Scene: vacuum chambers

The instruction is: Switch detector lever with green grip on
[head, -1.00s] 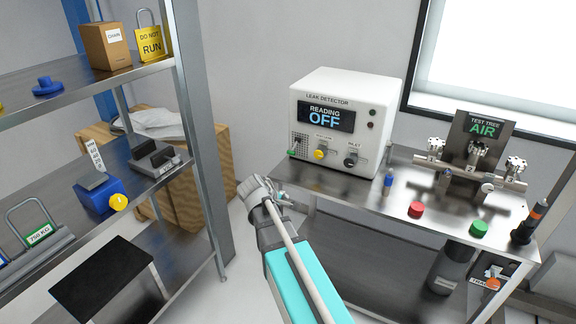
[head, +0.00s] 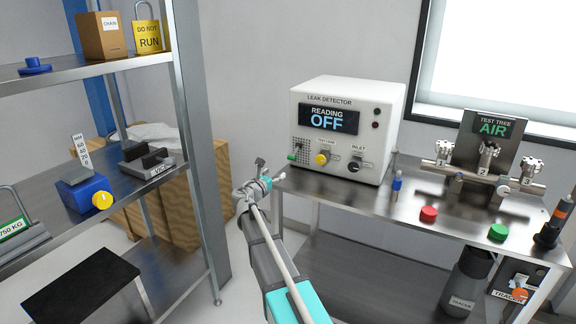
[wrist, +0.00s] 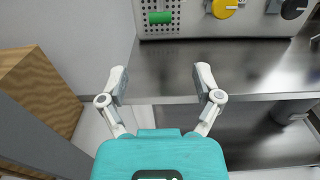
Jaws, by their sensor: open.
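The white leak detector (head: 348,95) stands on the metal bench and its display reads OFF. Its green-gripped lever (head: 292,157) is at the lower left of the front panel. In the wrist view the green grip (wrist: 159,17) lies level at the top, in front of a perforated grey panel. My gripper (head: 268,170) is in front of the bench's left end, left of and short of the detector. In the wrist view my gripper's fingers (wrist: 159,80) are spread wide with nothing between them, below the green grip and apart from it.
A yellow knob (head: 322,159) and a dark inlet knob (head: 355,166) sit right of the lever. Red (head: 428,214) and green (head: 498,232) buttons and the test tree (head: 484,150) are further right. A shelf rack post (head: 205,150) stands close on the left.

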